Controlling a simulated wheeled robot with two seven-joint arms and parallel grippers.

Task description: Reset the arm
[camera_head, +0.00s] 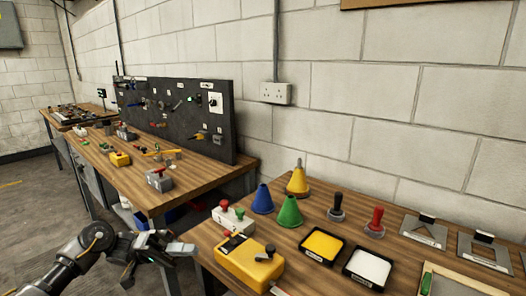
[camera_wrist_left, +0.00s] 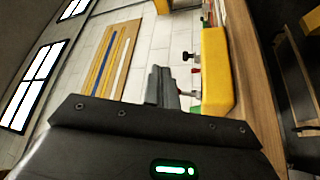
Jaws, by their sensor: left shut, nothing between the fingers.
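My left arm comes in from the lower left in the head view. Its gripper (camera_head: 184,249) is shut and empty, off the left edge of the near table and left of the yellow box (camera_head: 248,262). In the left wrist view the shut fingers (camera_wrist_left: 164,88) stick up beyond the dark gripper body, and the yellow box (camera_wrist_left: 216,70) shows to their right. I cannot tell the exact gap between fingers and table edge. My right gripper is not in view.
The near wooden table (camera_head: 207,238) carries a white block with red knobs (camera_head: 231,217), coloured cones (camera_head: 289,211), a yellow tray (camera_head: 323,246), a white tray (camera_head: 368,268) and stamps. A second table (camera_head: 205,178) with a dark pegboard (camera_head: 180,112) stands behind. Open floor lies left.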

